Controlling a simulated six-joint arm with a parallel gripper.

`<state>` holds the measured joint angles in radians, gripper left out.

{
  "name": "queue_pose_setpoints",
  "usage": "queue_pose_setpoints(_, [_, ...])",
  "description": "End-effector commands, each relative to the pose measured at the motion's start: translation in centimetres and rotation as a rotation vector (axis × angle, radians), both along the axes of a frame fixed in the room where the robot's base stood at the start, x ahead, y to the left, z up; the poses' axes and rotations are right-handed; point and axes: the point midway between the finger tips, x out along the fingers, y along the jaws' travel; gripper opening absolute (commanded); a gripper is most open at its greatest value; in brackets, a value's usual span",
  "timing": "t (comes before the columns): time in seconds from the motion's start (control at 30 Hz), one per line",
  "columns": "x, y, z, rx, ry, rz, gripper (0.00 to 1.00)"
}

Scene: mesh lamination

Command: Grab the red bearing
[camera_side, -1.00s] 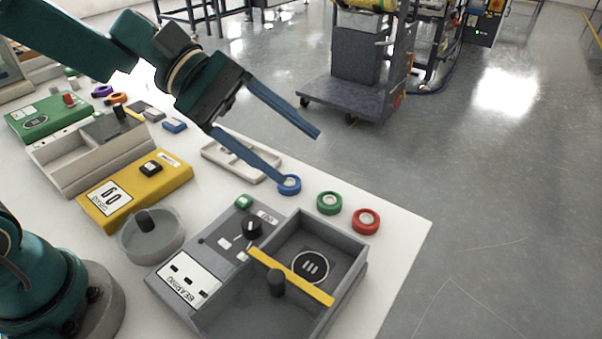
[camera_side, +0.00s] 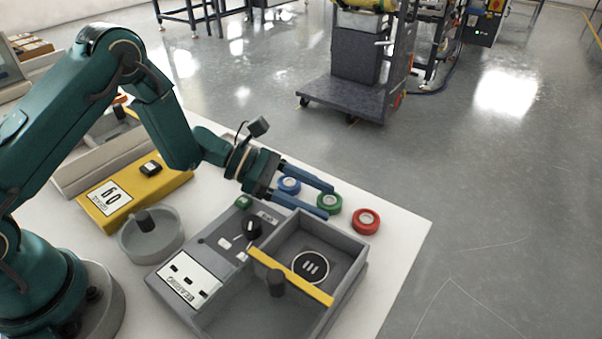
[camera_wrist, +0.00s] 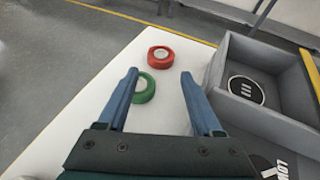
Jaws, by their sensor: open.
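The red bearing (camera_side: 366,222) is a ring with a pale centre, lying on the white table near its right edge. In the wrist view the red bearing (camera_wrist: 159,57) is beyond my fingertips, between their directions. A green bearing (camera_side: 329,203) lies to its left, close to my fingertips, and a blue bearing (camera_side: 289,185) lies further left, partly behind a finger. My gripper (camera_side: 330,202) is open and empty, with two blue fingers pointing right toward the bearings. In the wrist view the green bearing (camera_wrist: 143,88) shows beside the left fingertip of my gripper (camera_wrist: 160,74).
A grey bearing tray (camera_side: 357,283) with a yellow bar across it stands in front of the bearings. A yellow box (camera_side: 180,173) and a round grey dish (camera_side: 150,240) stand to the left. Bare white table surrounds the red bearing.

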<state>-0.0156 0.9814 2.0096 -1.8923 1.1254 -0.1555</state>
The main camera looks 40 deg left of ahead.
Motion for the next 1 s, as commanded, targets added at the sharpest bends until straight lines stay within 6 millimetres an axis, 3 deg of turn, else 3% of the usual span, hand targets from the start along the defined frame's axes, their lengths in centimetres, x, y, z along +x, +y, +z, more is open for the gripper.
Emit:
queue_pose_setpoints(0.6, [2.3, -6.1, -2.4, 0.001, 0.0, -0.004, 0.67])
queue_pose_setpoints(0.9, [2.6, -6.4, -2.5, 0.0, 0.0, 0.001, 0.67])
queue_pose_setpoints(0.93, [2.6, -6.4, -2.5, 0.0, 0.0, 0.001, 0.63])
queue_pose_setpoints(1.0, [2.6, -6.4, -2.5, 0.0, 0.0, 0.0, 0.36])
